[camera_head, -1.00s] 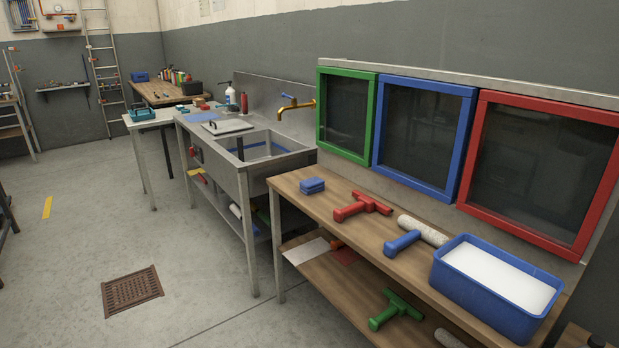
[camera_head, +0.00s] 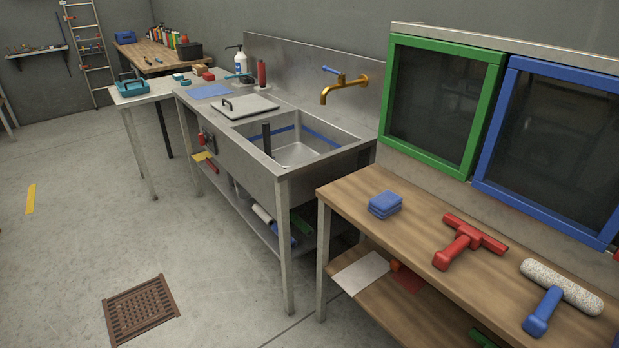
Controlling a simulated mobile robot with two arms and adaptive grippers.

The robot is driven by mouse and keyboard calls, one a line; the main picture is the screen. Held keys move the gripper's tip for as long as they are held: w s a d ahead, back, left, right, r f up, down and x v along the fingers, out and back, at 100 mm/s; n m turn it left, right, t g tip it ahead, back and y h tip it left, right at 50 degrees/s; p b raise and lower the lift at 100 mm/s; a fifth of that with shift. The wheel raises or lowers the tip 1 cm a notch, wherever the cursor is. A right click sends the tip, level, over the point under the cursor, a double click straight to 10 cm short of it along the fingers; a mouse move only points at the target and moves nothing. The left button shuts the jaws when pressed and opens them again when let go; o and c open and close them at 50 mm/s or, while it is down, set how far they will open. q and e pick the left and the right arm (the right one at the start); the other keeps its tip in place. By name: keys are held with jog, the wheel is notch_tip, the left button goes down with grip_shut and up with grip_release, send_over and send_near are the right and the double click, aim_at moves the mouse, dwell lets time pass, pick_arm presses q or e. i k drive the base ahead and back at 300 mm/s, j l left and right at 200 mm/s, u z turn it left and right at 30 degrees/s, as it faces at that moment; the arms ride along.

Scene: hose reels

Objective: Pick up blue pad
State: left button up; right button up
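A blue pad (camera_head: 385,205), which looks like a small stack of folded cloth or sponge, lies on the wooden workbench (camera_head: 350,188) near its left end. A flat blue sheet (camera_head: 207,91) lies on the steel counter left of the sink; I cannot tell whether it is a cloth or a pad. Neither of my grippers shows in the head view.
A red squeegee (camera_head: 466,240) and a roller with a blue handle (camera_head: 545,309) lie right of the pad. Green-framed (camera_head: 483,103) and blue-framed panels stand behind. A steel sink (camera_head: 300,150) adjoins on the left. The floor around the drain grate (camera_head: 141,309) is clear.

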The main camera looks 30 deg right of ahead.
aim_at(387, 203)
jog(key=i+j+z, duration=0.1)
jog(key=i+z, duration=0.2)
jog(key=i, duration=0.2)
jog(key=i+j+z, duration=0.3)
jog(key=i, duration=0.2)
jog(key=i+j+z, duration=0.3)
jog(key=i, duration=0.2)
